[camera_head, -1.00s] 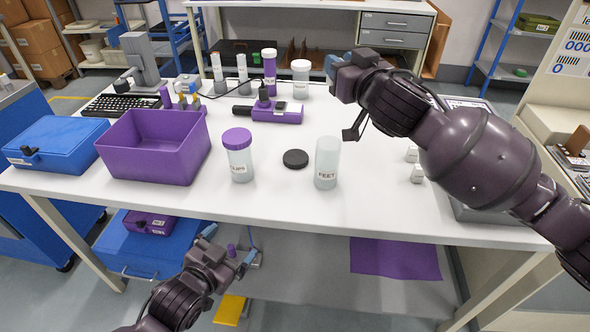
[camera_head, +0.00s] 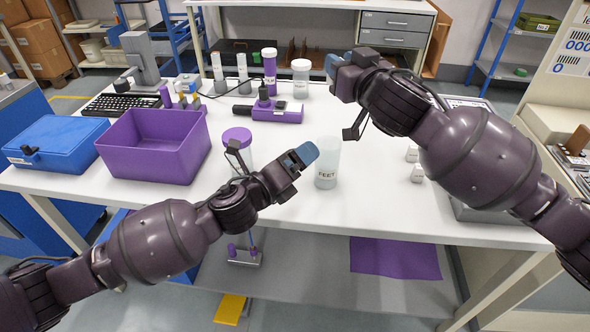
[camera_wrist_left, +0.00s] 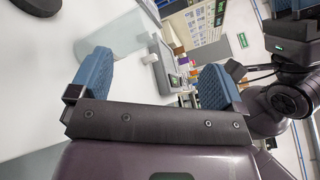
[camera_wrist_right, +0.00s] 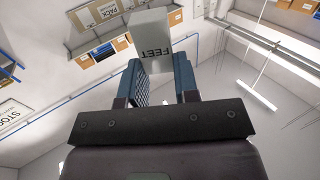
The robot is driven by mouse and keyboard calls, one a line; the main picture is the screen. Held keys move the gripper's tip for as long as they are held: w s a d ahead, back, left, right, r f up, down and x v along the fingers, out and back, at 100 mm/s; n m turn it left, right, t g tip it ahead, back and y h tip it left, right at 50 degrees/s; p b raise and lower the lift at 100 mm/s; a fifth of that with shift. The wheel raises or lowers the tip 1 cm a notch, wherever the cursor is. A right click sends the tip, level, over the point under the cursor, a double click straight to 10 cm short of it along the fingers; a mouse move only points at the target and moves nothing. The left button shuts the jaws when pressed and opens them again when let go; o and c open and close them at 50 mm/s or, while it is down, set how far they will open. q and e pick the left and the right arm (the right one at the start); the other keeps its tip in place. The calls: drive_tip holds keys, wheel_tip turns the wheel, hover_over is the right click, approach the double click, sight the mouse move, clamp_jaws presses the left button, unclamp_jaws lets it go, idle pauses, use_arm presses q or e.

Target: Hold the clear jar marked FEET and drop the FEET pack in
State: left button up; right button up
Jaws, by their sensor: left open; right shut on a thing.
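The clear jar marked FEET (camera_head: 326,172) stands upright and without a lid near the middle of the table. My left gripper (camera_head: 303,156) is open just left of the jar. In the left wrist view the jar (camera_wrist_left: 112,38) lies beyond the open fingers (camera_wrist_left: 150,85), apart from them. My right gripper (camera_head: 341,66) is raised at the table's far side. In the right wrist view its fingers (camera_wrist_right: 158,78) are shut on a pale FEET pack (camera_wrist_right: 152,45). The pack is hidden in the head view.
A purple-lidded jar (camera_head: 237,137) stands behind my left wrist. A dark lid (camera_wrist_left: 38,5) lies on the table. A purple bin (camera_head: 150,160) and a blue case (camera_head: 55,143) are at left. Small white packs (camera_head: 416,172) lie right of the jar.

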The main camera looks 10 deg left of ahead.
sight(322, 150)
use_arm(q)
drive_tip(key=w+d+m, duration=0.2)
drive_tip(key=w+m, duration=0.1)
drive_tip(key=w+d+f+m, duration=0.1)
drive_tip(key=w+d+m, duration=0.1)
drive_tip(key=w+m, duration=0.1)
drive_tip(key=w+d+f+m, duration=0.1)
drive_tip(key=w+d+m, duration=0.1)
drive_tip(key=m, duration=0.3)
drive_tip(key=shift+w+d+f, duration=0.1)
drive_tip(key=shift+w+d, duration=0.15)
drive_tip(key=shift+w, duration=0.65)
drive_tip(key=c, duration=1)
use_arm(e)
wheel_tip(322, 150, down, 13)
idle(1.4)
drive_tip(key=o, duration=1)
